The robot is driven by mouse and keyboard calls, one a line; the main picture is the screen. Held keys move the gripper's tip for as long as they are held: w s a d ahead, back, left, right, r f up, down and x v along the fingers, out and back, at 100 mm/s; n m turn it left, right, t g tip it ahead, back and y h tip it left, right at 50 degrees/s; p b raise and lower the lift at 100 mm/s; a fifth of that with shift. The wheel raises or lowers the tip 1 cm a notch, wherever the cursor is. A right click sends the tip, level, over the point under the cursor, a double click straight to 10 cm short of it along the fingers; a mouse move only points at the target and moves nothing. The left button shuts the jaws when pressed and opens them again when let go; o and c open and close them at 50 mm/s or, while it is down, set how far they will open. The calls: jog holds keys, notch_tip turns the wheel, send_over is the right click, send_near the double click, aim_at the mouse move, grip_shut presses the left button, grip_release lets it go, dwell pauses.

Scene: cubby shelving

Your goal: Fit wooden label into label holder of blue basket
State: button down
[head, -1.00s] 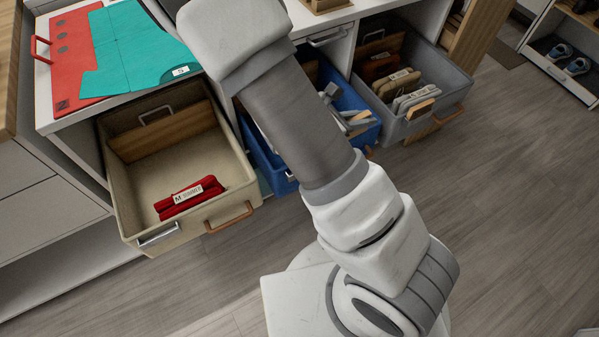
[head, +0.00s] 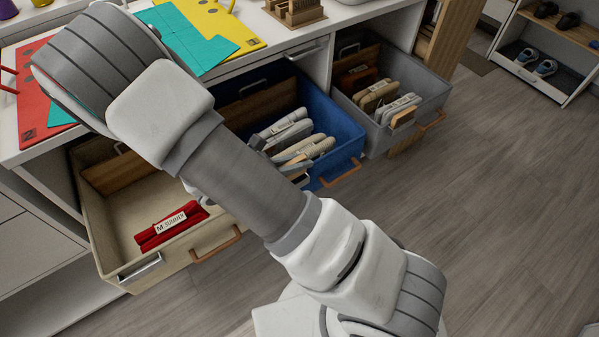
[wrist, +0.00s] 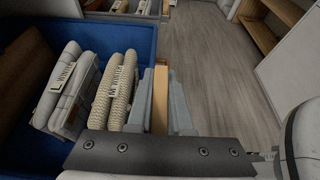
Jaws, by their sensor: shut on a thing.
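The blue basket (head: 340,120) is pulled out in the middle of the row, with folded pale items inside and a wooden handle on its front. My arm covers its left front part, and I cannot see its label holder. In the wrist view, my gripper (wrist: 166,78) is shut on a narrow upright tan wooden piece, the wooden label (wrist: 160,102), seen edge-on. The gripper is at the right side of the blue basket (wrist: 138,38) in that view, beside the knitted items. In the head view, the gripper and label are mostly hidden behind my arm.
A beige basket (head: 107,240) with red folded items (head: 170,226) stands left, with a metal holder (head: 140,267) on its front. A grey basket (head: 435,88) stands right. Red, teal and yellow folders lie on the counter above. The floor (head: 480,210) at right is clear.

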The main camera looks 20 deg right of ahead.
jog(key=shift+f+b, duration=0.85)
jog(key=shift+f, duration=1.1)
jog(key=shift+f, duration=0.2)
jog(key=c, duration=0.8)
grip_release()
jog(key=shift+r, duration=0.1)
jog(key=shift+c, duration=0.2)
jog(key=shift+r, duration=0.1)
jog(key=shift+a+r, duration=0.2)
jog(key=shift+a, duration=0.05)
jog(key=p+v, duration=0.4)
jog(key=v, duration=0.7)
jog(key=s+d+r+m+y, duration=0.3)
jog(key=r+m+y, duration=0.1)
jog(key=r+m, duration=0.3)
jog(key=s+d+r+m+t+y, duration=0.1)
jog(key=s+d+r+m+y, duration=0.2)
jog(key=r+m, duration=0.4)
jog(key=s+d+r+m+y, duration=0.4)
jog(key=r+m, duration=0.3)
jog(key=r, duration=0.6)
jog(key=shift+s+m+y, duration=0.3)
jog(key=shift+s+y, duration=0.05)
jog(key=shift+y, duration=0.55)
